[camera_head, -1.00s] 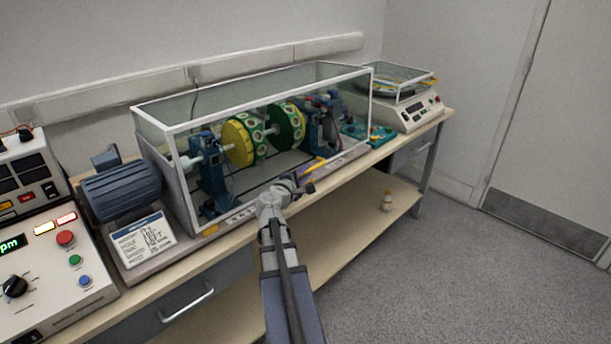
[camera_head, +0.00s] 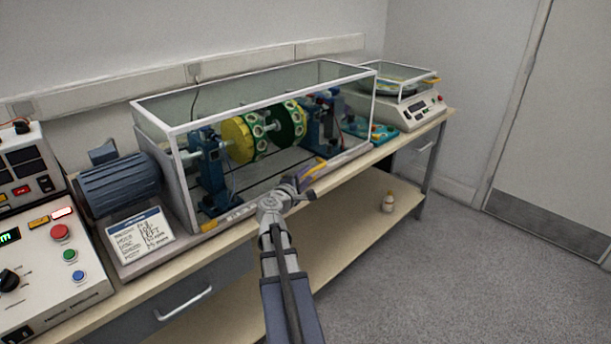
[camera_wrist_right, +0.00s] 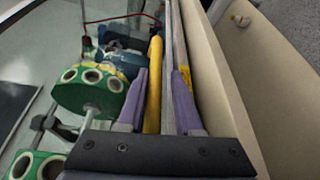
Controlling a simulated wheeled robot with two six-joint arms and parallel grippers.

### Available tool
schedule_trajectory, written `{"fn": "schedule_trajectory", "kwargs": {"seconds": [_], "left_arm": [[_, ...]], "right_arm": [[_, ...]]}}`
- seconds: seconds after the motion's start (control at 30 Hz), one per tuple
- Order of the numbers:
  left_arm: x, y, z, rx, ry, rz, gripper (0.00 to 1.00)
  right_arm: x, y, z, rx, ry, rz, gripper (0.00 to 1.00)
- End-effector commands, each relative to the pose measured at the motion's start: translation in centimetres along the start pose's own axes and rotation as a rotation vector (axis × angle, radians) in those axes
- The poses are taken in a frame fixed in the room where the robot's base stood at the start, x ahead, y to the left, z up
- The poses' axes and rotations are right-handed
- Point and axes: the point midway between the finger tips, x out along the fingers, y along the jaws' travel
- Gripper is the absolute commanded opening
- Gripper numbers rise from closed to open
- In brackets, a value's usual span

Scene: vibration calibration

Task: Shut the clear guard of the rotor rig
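The clear guard (camera_head: 274,107) is a glass box with white edges over the rotor rig, whose yellow and green discs (camera_head: 240,140) show through it. Its front lower edge lies close to the rig's base; I cannot tell whether it touches. A yellow handle (camera_head: 314,168) is at the guard's lower front edge. My right gripper (camera_head: 300,183) is at this handle. In the right wrist view its purple fingers (camera_wrist_right: 158,100) stand apart, with the yellow handle (camera_wrist_right: 154,80) and a grey rail between them. My left gripper is not in view.
A blue motor (camera_head: 122,187) and a control panel (camera_head: 45,265) stand left of the rig. A scale (camera_head: 412,110) under a clear cover stands at the right. A small bottle (camera_head: 388,203) is on the lower shelf (camera_head: 350,232). The floor at the right is clear.

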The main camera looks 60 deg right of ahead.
Motion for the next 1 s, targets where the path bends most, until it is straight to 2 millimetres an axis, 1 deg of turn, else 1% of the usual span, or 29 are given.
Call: {"fn": "schedule_trajectory", "kwargs": {"seconds": [0.03, 0.1, 0.13, 0.33, 0.4, 0.47, 0.7, 0.8, 0.9, 1.0], "left_arm": [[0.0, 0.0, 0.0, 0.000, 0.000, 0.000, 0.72], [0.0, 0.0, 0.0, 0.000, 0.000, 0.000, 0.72], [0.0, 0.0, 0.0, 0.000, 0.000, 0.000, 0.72], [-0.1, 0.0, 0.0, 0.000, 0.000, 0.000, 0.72], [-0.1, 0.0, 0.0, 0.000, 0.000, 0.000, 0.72], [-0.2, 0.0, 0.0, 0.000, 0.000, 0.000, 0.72], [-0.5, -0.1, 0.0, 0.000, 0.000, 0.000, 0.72], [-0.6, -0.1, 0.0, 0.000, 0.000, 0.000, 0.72], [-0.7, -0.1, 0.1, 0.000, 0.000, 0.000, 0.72], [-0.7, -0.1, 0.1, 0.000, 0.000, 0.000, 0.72]], "right_arm": [[0.0, 0.0, 0.0, 0.000, 0.000, 0.000, 0.39], [0.1, 0.0, 0.0, -0.001, 0.000, 0.001, 0.47], [0.1, 0.1, 0.0, -0.001, 0.001, 0.001, 0.48], [0.1, 0.1, -0.1, -0.002, 0.001, 0.002, 0.48], [-0.2, 0.1, -0.1, -0.003, 0.002, 0.003, 0.48], [-0.8, 0.2, -0.1, -0.003, 0.003, 0.003, 0.48], [-4.8, 0.1, 0.1, -0.003, 0.003, 0.002, 0.48], [-6.2, 0.1, 0.0, -0.002, 0.004, 0.002, 0.48], [-7.1, 0.1, 0.0, -0.002, 0.002, 0.002, 0.48], [-7.6, 0.1, 0.0, -0.002, 0.002, 0.002, 0.48]]}}
